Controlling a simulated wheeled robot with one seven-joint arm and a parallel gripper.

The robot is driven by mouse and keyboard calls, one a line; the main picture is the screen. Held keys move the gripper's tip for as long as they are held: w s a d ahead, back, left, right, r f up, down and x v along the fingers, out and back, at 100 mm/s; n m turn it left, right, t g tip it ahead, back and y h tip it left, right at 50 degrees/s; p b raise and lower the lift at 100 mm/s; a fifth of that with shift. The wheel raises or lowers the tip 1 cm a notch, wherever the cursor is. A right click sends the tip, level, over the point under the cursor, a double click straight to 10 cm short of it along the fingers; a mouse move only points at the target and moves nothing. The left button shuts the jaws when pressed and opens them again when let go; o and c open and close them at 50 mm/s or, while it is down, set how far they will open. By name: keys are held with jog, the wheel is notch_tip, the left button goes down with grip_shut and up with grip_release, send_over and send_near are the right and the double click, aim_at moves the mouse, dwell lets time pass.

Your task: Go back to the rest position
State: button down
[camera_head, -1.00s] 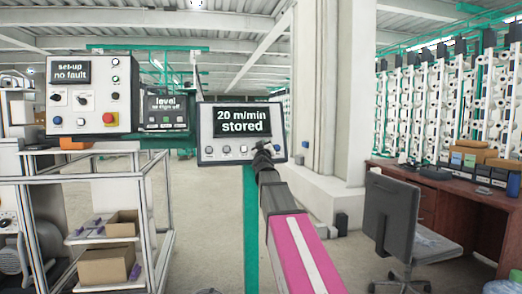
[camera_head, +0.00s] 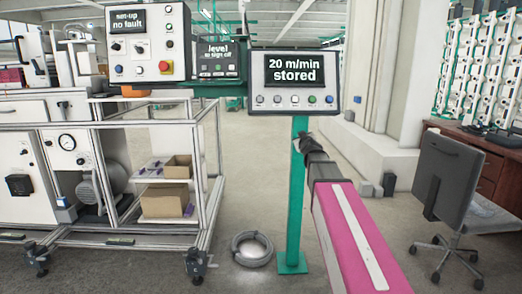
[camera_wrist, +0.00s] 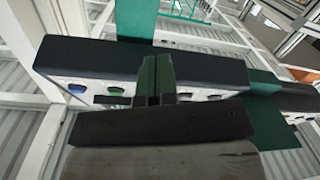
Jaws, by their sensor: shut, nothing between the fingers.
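My gripper (camera_head: 299,139) is at the end of my pink arm, in front of the green post and just below the panel that reads "20 m/min stored" (camera_head: 294,75). In the wrist view my gripper (camera_wrist: 153,100) has its two dark fingers together, with nothing between them. Behind the fingers is the panel's button row, with a blue button (camera_wrist: 77,88) and a green button (camera_wrist: 116,92) to their left. The gap between the fingertips and the panel cannot be judged exactly.
A "set-up no fault" box (camera_head: 146,43) and a "level to sign off" panel (camera_head: 218,60) stand left of it. A framed cart with cardboard boxes (camera_head: 165,201) is at left. A cable coil (camera_head: 252,249) lies on the floor. An office chair (camera_head: 449,190) and desk are at right.

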jog(key=s+a+f+g, duration=0.1)
jog(key=s+f+g, duration=0.25)
jog(key=f, duration=0.45)
jog(key=s+a+f+m+g+y, duration=0.1)
jog(key=s+f+g, duration=0.1)
jog(key=s+f, duration=0.5)
jog(key=s+a+f+g, duration=0.2)
jog(key=s+f+g, duration=0.1)
jog(key=f, duration=0.7)
jog(key=s+d+f+m+g+h, duration=0.1)
jog(key=s+f+m+g, duration=0.1)
jog(key=s+f+g, duration=0.2)
jog(key=s+d+f+m+g+h, duration=0.1)
jog(key=s+f+g, duration=0.4)
jog(key=s+f, duration=0.6)
jog(key=s, duration=0.5)
jog(key=shift+m, duration=0.4)
jog(key=shift+s+f, duration=0.1)
